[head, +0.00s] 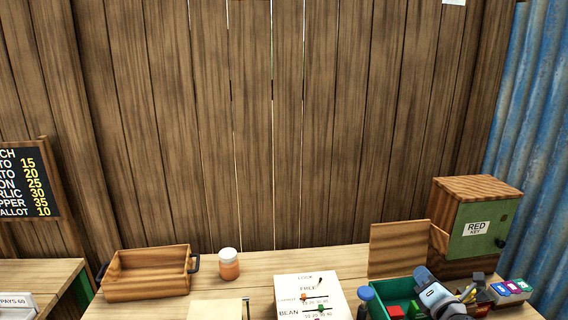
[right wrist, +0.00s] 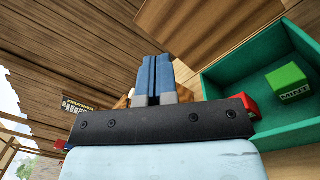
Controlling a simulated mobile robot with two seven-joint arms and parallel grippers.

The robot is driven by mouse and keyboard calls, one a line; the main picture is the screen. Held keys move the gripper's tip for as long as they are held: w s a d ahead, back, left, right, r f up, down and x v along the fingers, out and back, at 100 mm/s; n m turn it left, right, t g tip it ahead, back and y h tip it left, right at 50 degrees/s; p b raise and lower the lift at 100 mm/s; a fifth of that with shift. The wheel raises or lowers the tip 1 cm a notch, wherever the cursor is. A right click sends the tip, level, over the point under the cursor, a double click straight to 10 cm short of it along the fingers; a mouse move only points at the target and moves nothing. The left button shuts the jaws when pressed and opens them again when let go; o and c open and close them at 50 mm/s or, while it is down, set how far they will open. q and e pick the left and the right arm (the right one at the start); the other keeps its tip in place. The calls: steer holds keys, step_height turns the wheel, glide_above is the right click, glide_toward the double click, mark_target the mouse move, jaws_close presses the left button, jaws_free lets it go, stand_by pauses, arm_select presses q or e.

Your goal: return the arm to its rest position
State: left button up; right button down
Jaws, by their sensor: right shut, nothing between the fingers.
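My right gripper (head: 436,292) is low at the right of the head view, in front of and over part of the green tray (head: 377,306). In the right wrist view its two blue fingers (right wrist: 152,78) are pressed together with nothing between them. The green tray also shows there (right wrist: 215,82), to the right of the fingers, with a green block labelled MINT (right wrist: 288,82) inside. My left gripper is out of view.
A wooden tray (head: 148,285), an orange jar (head: 229,265) and a white panel with sliders (head: 311,296) stand on the table. A wooden box with a green RED KEY door (head: 478,228) stands at the right. Small coloured boxes (head: 511,289) are beside my gripper.

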steer(key=s+a+f+m+g, duration=0.2)
steer(key=s+a+f+m, duration=0.3)
steer(key=s+f+m, duration=0.3)
steer(key=s+a+f+m+g, duration=0.3)
steer(key=s+a+f+m, duration=0.25)
steer(key=s+f, duration=0.45)
steer(key=s+a+f+m+g, duration=0.1)
steer(key=s+a+f+m, duration=0.1)
steer(key=s+m, duration=0.4)
steer(key=s+a+f+m+g+y, duration=0.1)
steer(key=s+a+m, duration=0.3)
steer(key=s, duration=0.7)
steer(key=shift+f+m+g+p, duration=0.35)
steer(key=shift+f+m, duration=0.4)
steer(key=shift+m, duration=0.3)
stand_by(3.5)
